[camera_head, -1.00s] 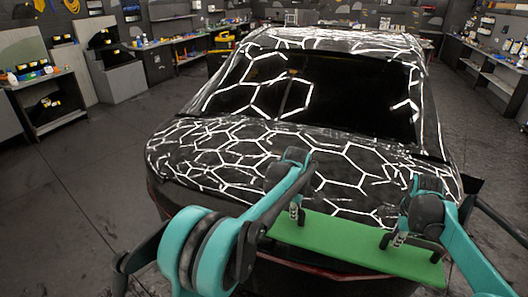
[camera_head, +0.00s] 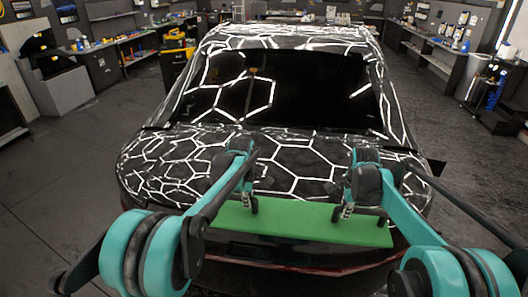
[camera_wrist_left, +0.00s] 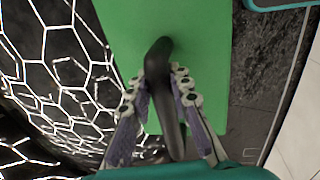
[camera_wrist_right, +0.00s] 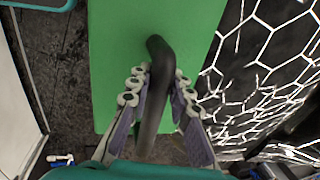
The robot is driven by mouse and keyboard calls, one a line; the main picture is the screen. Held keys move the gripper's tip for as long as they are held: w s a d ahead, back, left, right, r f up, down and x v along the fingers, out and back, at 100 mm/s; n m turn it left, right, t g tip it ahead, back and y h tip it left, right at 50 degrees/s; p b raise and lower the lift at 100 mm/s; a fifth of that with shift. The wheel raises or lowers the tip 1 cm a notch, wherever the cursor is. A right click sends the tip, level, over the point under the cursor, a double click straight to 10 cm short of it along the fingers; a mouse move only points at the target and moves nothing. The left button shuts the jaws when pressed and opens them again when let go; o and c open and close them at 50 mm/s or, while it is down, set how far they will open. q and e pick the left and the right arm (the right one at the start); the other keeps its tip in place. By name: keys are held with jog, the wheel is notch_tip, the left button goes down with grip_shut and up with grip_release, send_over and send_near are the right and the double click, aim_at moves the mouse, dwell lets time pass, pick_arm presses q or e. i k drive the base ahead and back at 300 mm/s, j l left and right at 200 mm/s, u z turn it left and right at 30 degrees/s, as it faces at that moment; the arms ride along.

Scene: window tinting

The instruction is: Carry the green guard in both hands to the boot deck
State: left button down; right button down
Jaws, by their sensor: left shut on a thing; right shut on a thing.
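The green guard (camera_head: 298,222) is a flat long panel with dark bent handles. It is held level at the rear edge of the dark car's boot deck (camera_head: 290,175), which shows white hexagon reflections. My left gripper (camera_head: 248,208) is shut on the left handle (camera_wrist_left: 160,70). My right gripper (camera_head: 345,212) is shut on the right handle (camera_wrist_right: 158,75). The guard also fills the upper middle of the left wrist view (camera_wrist_left: 185,30) and the right wrist view (camera_wrist_right: 115,40). Whether the guard touches the car cannot be told.
The car's rear window (camera_head: 290,90) rises beyond the boot. Workbenches and shelves (camera_head: 130,45) line the walls.

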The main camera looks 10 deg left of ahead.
aim_at(265, 163)
jog(key=i+j, duration=0.25)
jog(key=i, duration=0.2)
jog(key=i+j, duration=0.55)
jog(key=i, duration=0.3)
